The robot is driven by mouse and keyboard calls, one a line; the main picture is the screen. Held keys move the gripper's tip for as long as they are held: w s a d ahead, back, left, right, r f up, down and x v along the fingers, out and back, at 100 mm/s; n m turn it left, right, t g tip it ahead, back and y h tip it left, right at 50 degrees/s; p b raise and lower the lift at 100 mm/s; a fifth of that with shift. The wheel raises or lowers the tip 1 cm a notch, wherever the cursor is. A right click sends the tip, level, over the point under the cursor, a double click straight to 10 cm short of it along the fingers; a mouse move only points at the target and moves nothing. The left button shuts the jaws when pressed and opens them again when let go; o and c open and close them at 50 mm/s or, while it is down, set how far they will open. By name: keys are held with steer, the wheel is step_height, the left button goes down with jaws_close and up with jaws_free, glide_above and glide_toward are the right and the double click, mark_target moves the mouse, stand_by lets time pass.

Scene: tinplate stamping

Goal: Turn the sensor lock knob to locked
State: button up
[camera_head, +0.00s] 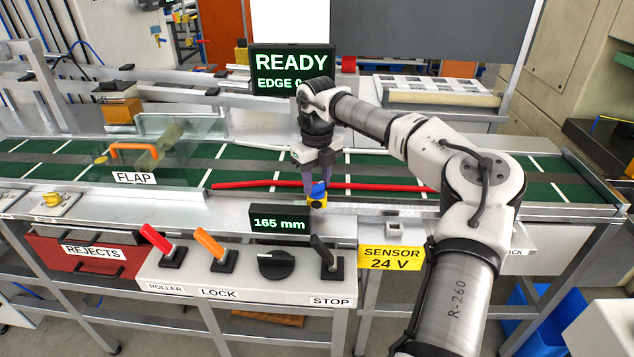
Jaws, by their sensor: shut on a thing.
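A small blue knob (319,189) sits on a yellow block (318,203) at the near edge of the conveyor, just behind the 165 mm display. My gripper (322,188) points down over it, with its fingers on either side, shut on the blue knob. The fingers partly hide the knob, and I cannot read its turned position or any locked mark. A yellow SENSOR 24 V label (390,258) is on the front, to the lower right.
A red rod (390,187) lies along the green conveyor (540,192), passing by my gripper. The 165 mm display (279,222) stands close in front. The front panel carries a red lever (157,240), an orange lever (211,245), a black knob (277,264) and a black lever (325,254).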

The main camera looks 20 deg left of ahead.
mark_target(317, 184)
steer(key=m+b, duration=0.1)
steer(key=m, duration=0.3)
steer(key=shift+m, duration=0.3)
steer(key=shift+m+b, duration=0.35)
steer(key=shift+m, duration=1.35)
steer(key=o, duration=1)
step_height(317, 184, up, 14)
steer(key=b, duration=0.1)
steer(key=shift+b, duration=0.3)
steer(key=shift+f, duration=0.1)
